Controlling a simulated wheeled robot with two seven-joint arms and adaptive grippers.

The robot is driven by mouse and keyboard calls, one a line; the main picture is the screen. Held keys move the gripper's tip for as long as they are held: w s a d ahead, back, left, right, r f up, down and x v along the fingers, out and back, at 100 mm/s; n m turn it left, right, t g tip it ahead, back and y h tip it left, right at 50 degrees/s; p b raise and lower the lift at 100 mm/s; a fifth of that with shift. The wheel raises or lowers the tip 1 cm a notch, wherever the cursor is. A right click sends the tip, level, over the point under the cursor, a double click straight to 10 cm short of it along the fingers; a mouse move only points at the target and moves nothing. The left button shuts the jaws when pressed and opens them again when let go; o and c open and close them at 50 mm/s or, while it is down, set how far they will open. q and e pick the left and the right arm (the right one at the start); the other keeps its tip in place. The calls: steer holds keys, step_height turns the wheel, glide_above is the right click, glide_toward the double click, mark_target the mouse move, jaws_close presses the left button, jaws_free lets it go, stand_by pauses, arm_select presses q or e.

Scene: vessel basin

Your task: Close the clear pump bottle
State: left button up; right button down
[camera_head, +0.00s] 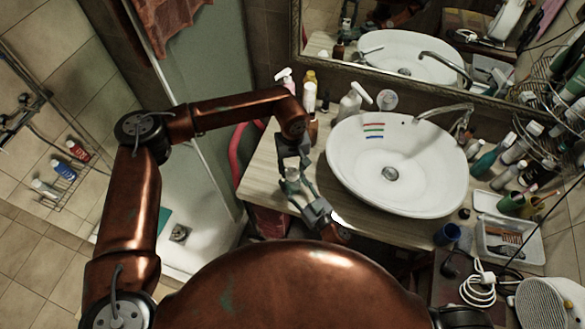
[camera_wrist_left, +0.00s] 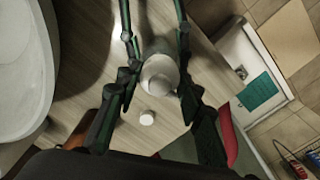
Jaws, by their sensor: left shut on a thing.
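My left gripper (camera_head: 291,166) is over the left part of the counter, beside the basin. In the left wrist view its dark fingers (camera_wrist_left: 158,65) stand on both sides of a pale, rounded vessel (camera_wrist_left: 160,74), and it is shut on it. This looks like the clear pump bottle; in the head view only a small glassy part (camera_head: 292,173) shows between the gripper parts. A small white cap-like piece (camera_wrist_left: 147,117) shows beside it in the wrist view; I cannot tell whether they touch. My right gripper (camera_head: 312,207) seems to be close by at the counter's front, partly hidden; its jaws are unclear.
The white basin (camera_head: 345,180) is right of the grippers.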

arm_select(q)
steer(key=m, duration=1.2)
steer(key=o, duration=0.7)
steer(key=shift+c, duration=0.2)
steer(key=shift+r, duration=2.25)
